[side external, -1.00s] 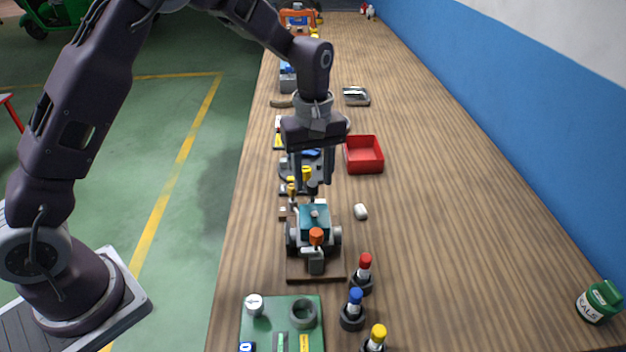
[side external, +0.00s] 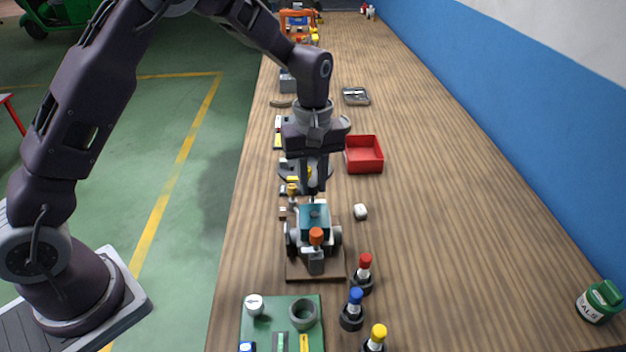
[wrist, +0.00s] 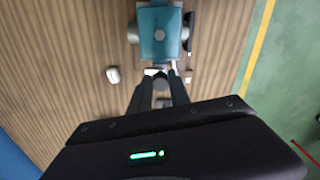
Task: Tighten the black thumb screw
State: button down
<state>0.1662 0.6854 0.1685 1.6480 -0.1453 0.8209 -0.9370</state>
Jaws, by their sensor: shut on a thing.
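My gripper (side external: 313,190) points straight down just behind the model. In the wrist view its fingertips (wrist: 160,72) are close together beside the teal top, shut on the black thumb screw (wrist: 160,83). The screw is mostly hidden by the fingers, and its thread cannot be seen. An orange-topped knob (side external: 316,237) stands upright at the model's near end.
A white block (side external: 360,212) lies right of the model. A red bin (side external: 363,154) stands behind it. The table's right side is mostly clear.

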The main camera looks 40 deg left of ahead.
jog(key=m, duration=0.4)
jog(key=shift+a+m, duration=0.1)
jog(key=shift+m, duration=0.2)
jog(key=m, duration=0.4)
jog(key=shift+m, duration=0.3)
jog(key=m, duration=0.4)
jog(key=shift+a+r+m, duration=0.1)
jog(key=shift+m, duration=1.9)
jog(key=c, duration=1.2)
grip_release()
